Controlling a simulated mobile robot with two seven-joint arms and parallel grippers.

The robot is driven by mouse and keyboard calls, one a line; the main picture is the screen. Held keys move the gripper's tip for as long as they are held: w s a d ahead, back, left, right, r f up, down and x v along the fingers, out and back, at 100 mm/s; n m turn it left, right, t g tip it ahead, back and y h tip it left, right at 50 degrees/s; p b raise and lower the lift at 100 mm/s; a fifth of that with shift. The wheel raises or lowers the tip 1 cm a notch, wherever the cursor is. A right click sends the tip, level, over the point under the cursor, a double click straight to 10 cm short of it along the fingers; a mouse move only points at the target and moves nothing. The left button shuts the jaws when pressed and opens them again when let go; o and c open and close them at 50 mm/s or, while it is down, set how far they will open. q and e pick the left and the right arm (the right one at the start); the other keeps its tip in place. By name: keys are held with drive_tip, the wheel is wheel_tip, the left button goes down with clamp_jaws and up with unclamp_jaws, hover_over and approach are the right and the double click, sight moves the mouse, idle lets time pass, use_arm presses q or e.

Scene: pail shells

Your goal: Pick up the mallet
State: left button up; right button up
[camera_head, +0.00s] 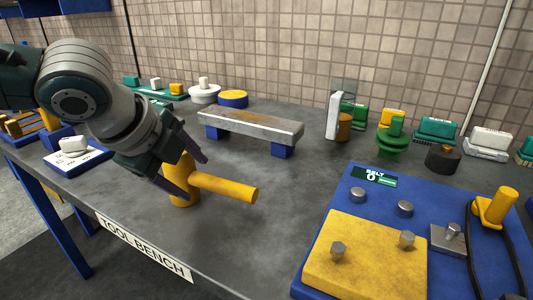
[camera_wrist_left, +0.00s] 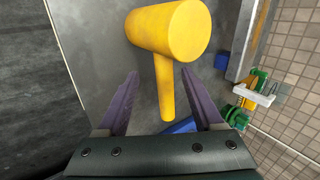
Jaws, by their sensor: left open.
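The yellow mallet (camera_head: 226,186) lies on the grey tool bench, its thick head to the left and its handle pointing right. My left gripper (camera_head: 196,178) is open above the mallet, near where the head meets the handle, and partly hides the head. In the left wrist view, the mallet head (camera_wrist_left: 170,30) shows beyond the fingertips. The handle runs back between the two purple fingers of my left gripper (camera_wrist_left: 162,74), with a gap on both sides. Contact is not visible. My right gripper is not in view.
A metal bar on blue feet (camera_head: 250,126) stands behind the mallet. A blue board with a yellow plate (camera_head: 365,255) and bolts fills the right front. Several small coloured items line the back. The bench surface between mallet and board is clear.

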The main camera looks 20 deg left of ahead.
sight(198, 177)
use_arm(q)
drive_tip(key=shift+w+a+b+x, duration=0.15)
drive_tip(key=shift+b+x, duration=0.25)
drive_tip(key=shift+x, duration=0.95)
drive_tip(key=shift+w+a+b+x, duration=0.1)
drive_tip(key=shift+b+x, duration=0.25)
drive_tip(key=shift+x, duration=1)
drive_tip(key=shift+r, duration=0.2)
drive_tip(key=shift+c, duration=0.2)
clamp_jaws()
